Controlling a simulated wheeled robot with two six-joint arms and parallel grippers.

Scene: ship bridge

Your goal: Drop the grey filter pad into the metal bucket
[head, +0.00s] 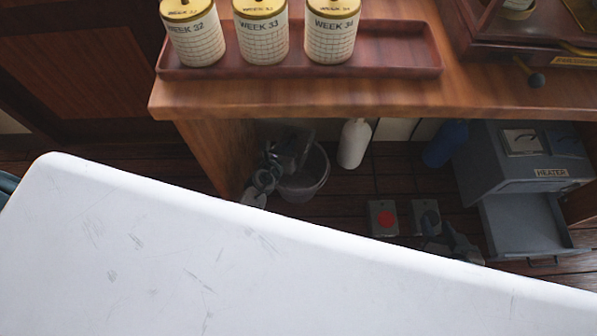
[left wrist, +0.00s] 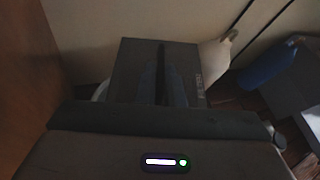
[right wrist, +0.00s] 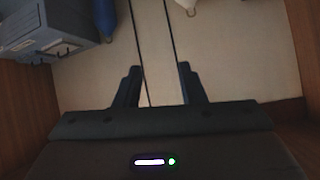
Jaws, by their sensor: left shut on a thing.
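The metal bucket (head: 303,186), pale grey and round, stands on the floor under the wooden desk. My left gripper (head: 283,158) is at its upper left in the head view. It is shut on the grey filter pad (head: 296,140), which shows above the bucket's rim. In the left wrist view the pad (left wrist: 130,65) is a dark grey rectangle with lettering on its right edge, between the fingers of the left gripper (left wrist: 163,85). A pale strip of bucket rim (left wrist: 100,91) shows left of it; the pad hides most of the bucket. My right gripper (right wrist: 158,85) is open and empty, low before the back wall.
The desk (head: 400,90) overhangs the bucket; its side panel (head: 213,150) is close on the left. A white bottle (head: 354,144) stands right of the bucket. A blue bottle (head: 446,143), button boxes (head: 384,217) and a heater (head: 500,165) with an open drawer are further right.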

